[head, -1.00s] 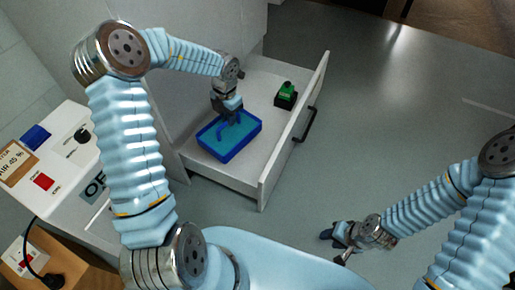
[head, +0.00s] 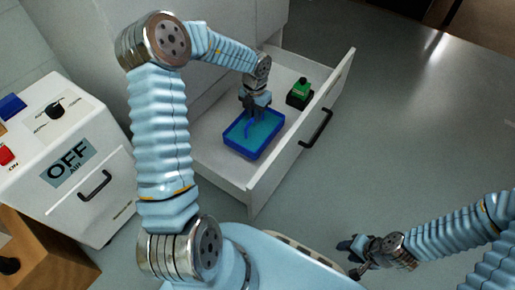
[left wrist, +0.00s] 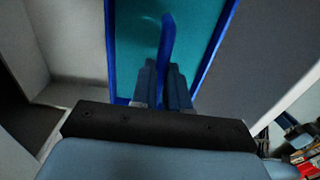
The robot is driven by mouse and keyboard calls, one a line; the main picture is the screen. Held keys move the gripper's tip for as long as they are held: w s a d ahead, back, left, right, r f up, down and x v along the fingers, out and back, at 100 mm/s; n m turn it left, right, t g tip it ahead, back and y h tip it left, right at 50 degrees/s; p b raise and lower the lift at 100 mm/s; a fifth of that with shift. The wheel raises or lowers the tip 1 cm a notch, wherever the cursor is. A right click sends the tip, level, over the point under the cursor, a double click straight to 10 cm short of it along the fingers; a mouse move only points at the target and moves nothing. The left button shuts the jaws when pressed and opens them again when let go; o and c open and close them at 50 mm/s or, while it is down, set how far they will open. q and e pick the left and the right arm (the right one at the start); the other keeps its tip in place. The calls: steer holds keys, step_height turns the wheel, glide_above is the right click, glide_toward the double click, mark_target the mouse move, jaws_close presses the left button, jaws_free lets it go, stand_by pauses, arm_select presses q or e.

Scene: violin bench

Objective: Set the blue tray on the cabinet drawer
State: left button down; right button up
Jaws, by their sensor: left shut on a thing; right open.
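The blue tray (head: 238,146) has a teal inside and a raised blue handle. It is in the open white cabinet drawer (head: 216,172), near the drawer's front left part. From above I cannot tell whether it rests on the drawer bottom. My left gripper (head: 252,116) points down over the tray and is shut on its handle. In the left wrist view the fingers (left wrist: 164,84) close around the blue handle (left wrist: 167,40), with the teal tray floor (left wrist: 200,28) behind. My right gripper (head: 352,256) is open and empty, low at the lower right, away from the drawer.
A green and black small block (head: 300,92) stands in the drawer, right of the tray. The drawer front has a black handle (head: 316,129). A white machine with an OFF label (head: 69,163) stands at the left. The grey floor (head: 420,130) at right is clear.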

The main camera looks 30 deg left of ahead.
mark_target(255, 127)
arm_select(q)
step_height(255, 127, down, 10)
steer(key=b, duration=0.3)
steer(key=shift+r, duration=0.15)
steer(key=c, duration=1.1)
jaws_free()
step_height(255, 127, up, 12)
steer(key=p, duration=0.3)
steer(key=shift+p, duration=0.35)
